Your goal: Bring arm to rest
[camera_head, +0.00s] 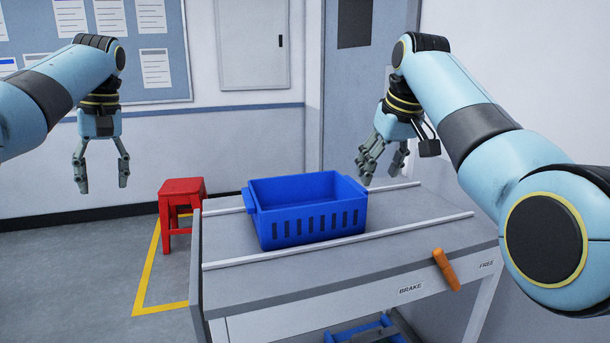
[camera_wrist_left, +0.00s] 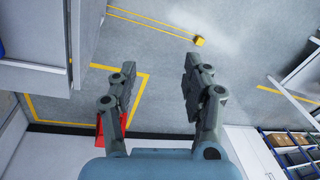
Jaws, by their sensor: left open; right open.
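My left gripper (camera_head: 103,182) hangs with its fingers pointing down at the left of the head view, open and empty, in the air to the left of the red stool. In the left wrist view its two fingers (camera_wrist_left: 155,85) are spread with only floor between them. My right gripper (camera_head: 383,182) is open and empty. In the head view it appears at the right end of the blue crate (camera_head: 305,228), with its fingers pointing down and left. I cannot tell its exact height or whether it touches anything.
The blue crate stands on the grey conveyor table (camera_head: 245,287) between two rails (camera_head: 340,240). An orange brake lever (camera_head: 446,269) is on the table's front edge. A red stool (camera_head: 181,203) stands behind left, inside yellow floor lines (camera_head: 150,262). The floor at left is free.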

